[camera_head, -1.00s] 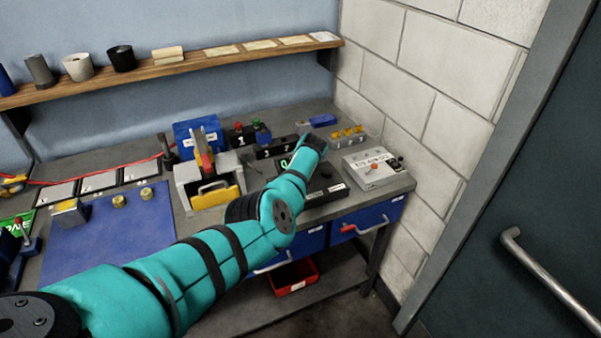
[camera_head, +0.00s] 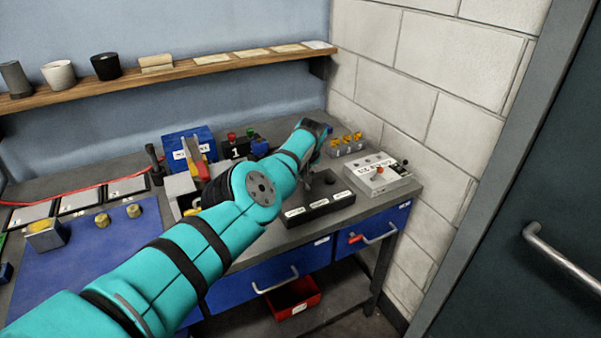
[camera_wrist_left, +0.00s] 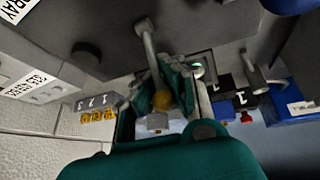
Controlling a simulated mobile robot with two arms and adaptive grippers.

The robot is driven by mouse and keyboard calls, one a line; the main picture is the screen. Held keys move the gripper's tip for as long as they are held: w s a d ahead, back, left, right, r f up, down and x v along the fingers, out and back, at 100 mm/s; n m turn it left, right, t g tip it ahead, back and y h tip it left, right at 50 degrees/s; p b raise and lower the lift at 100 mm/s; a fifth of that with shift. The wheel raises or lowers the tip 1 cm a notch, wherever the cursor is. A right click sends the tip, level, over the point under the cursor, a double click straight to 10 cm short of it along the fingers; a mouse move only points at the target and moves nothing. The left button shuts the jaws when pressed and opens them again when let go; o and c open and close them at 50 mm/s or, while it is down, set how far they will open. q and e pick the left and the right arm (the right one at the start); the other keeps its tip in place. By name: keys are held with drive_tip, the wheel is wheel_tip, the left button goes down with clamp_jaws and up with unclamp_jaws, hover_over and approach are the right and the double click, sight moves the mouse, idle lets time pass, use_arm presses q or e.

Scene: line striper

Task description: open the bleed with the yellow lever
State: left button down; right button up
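In the head view, my left gripper (camera_head: 316,127) is over the back right of the bench, and my arm hides the lever there. My right gripper is not in view.
A black box (camera_head: 318,206) with a dark knob stands in front of the gripper. A grey panel (camera_head: 383,180) with a red knob is to the right. Yellow pieces (camera_head: 347,143) stand behind, near the block wall. A blue box (camera_head: 190,145) is to the left.

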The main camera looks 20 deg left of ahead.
use_arm(q)
drive_tip(key=shift+w+r, duration=0.15)
drive_tip(key=shift+r, duration=0.25)
drive_tip(key=c, duration=1.4)
unclamp_jaws()
drive_tip(key=shift+s+d+r, duration=0.1)
drive_tip(key=shift+s+d, duration=0.05)
drive_tip(key=shift+s, duration=0.1)
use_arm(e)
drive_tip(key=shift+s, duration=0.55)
use_arm(q)
drive_tip(key=shift+f, duration=0.2)
drive_tip(key=shift+s+d+r, duration=0.1)
drive_tip(key=shift+d+r, duration=0.15)
drive_tip(key=shift+r, duration=0.45)
drive_tip(key=shift+s+r, duration=0.3)
drive_tip(key=shift+s, duration=0.1)
drive_tip(key=v, duration=0.5)
drive_tip(key=shift+r, duration=0.1)
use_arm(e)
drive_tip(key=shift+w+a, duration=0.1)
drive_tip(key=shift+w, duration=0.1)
